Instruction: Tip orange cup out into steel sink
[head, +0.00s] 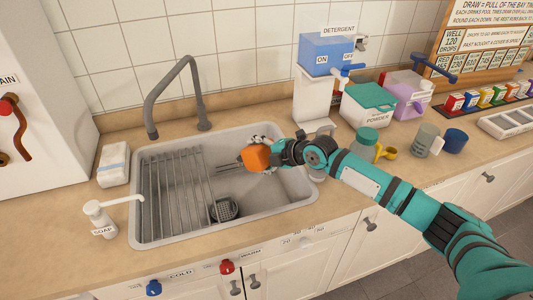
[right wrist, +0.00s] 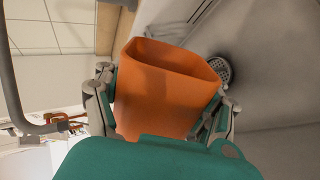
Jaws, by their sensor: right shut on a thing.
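The orange cup (head: 256,157) is held over the right part of the steel sink (head: 290,196). My right gripper (head: 262,150) is shut on it. In the right wrist view the cup (right wrist: 160,90) sits between the two fingers of the gripper (right wrist: 165,105), with its open rim toward the sink basin. The cup looks tilted in the head view. I cannot see whether anything is inside it. The sink drain strainer (right wrist: 217,69) shows beyond the rim, and also in the head view (head: 224,208). My left gripper is not in view.
A drying rack (head: 180,190) covers the sink's left part, with a grey faucet (head: 180,90) behind it. A soap dispenser (head: 100,215) stands at the left.

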